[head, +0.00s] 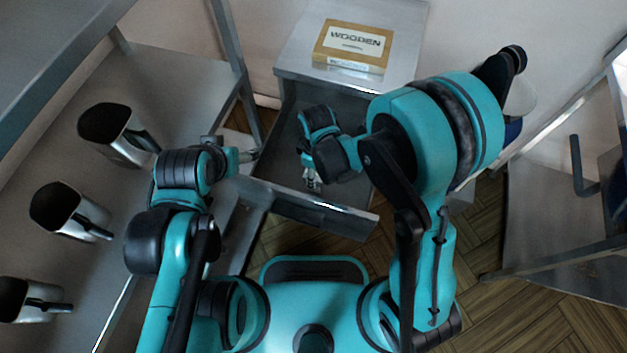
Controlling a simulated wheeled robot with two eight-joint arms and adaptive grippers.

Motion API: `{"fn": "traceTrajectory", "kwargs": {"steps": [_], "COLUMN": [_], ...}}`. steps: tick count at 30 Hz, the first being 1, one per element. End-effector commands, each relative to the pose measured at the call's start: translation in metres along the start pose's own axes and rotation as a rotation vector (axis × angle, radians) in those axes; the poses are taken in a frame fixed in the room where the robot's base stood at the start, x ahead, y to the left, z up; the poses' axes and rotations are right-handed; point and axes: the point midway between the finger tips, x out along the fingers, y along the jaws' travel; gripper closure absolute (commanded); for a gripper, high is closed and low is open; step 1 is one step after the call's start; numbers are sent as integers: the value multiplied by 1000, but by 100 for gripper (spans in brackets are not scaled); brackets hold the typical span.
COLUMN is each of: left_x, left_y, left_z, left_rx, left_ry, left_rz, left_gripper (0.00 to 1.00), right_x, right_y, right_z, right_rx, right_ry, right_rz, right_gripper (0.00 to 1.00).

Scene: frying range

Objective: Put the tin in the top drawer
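The top drawer (310,208) of the metal cabinet is pulled open in the head view, its dark inside facing up. My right gripper (312,184) points down into the drawer, in front of its floor. Its fingertips are small and partly covered by my own arm, so I cannot tell whether they are open or shut. I cannot make out a tin in the drawer or at the fingers. My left gripper (250,155) is at the drawer's left side, close to its edge; I cannot tell whether it touches or grips it.
A tan box marked WOODEN (353,45) lies on the cabinet top (296,62). Several metal scoops, one of them the upper scoop (113,131), stand on the left steel table (176,85). A metal table (548,218) stands at right. Wooden floor (510,318) lies between.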

Motion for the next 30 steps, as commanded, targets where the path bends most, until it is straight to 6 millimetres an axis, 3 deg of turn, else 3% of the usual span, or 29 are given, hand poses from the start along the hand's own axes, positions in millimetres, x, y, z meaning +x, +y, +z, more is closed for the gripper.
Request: {"fn": "traceTrajectory", "kwargs": {"steps": [5, 12, 24, 25, 27, 30], "left_x": [4, 20, 23, 22, 22, 21], "left_y": [0, 0, 0, 0, 0, 0], "left_z": [3, 14, 16, 16, 15, 15], "left_rx": [0, 0, 0, 0, 0, 0], "left_ry": [0, 0, 0, 0, 0, 0], "left_rz": [0, 0, 0, 0, 0, 0], "left_gripper": [29, 29, 29, 29, 29, 29], "right_x": [9, 44, 48, 47, 47, 46], "right_y": [-4, -4, -4, -4, -4, -4], "right_z": [-6, -6, -6, -6, -6, -6], "right_rx": [1, 2, 2, 2, 2, 2], "right_ry": [0, 0, -1, -1, -1, -1], "right_rz": [0, 3, 3, 3, 3, 3], "right_gripper": [86, 86, 86, 45, 29, 29]}}
